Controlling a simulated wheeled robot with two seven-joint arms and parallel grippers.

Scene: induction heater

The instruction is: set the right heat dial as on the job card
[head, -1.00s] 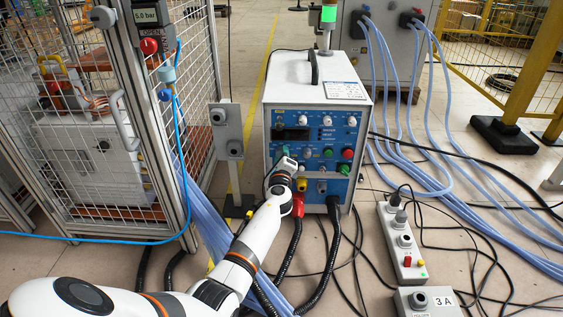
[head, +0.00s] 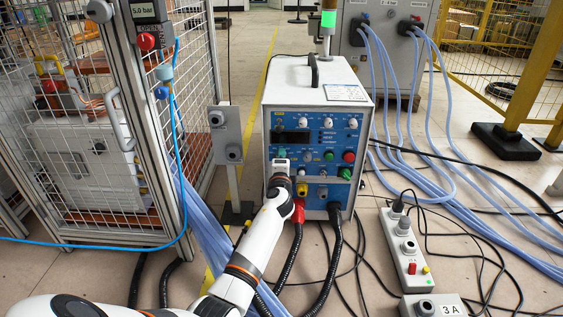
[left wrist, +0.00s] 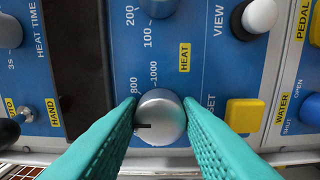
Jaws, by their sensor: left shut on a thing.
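The induction heater (head: 315,85) stands in the middle of the head view, its blue control panel (head: 318,138) facing me. My left gripper (head: 281,154) is at the panel's left part. In the left wrist view, its teal fingers are shut on a silver dial (left wrist: 160,117), one on each side. The dial's black pointer mark points to the left of that picture. Printed 800 and 1000 marks lie by the dial, near a yellow HEAT label (left wrist: 184,57). A second silver dial (left wrist: 158,4) is cut by the top edge. My right gripper is out of view.
A white printed card (head: 346,92) lies on the heater's top, too small to read. A yellow button (left wrist: 244,116) sits close to the right finger. A grey post box (head: 228,135) and mesh cage stand left. Cables and a switch strip (head: 406,245) lie right.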

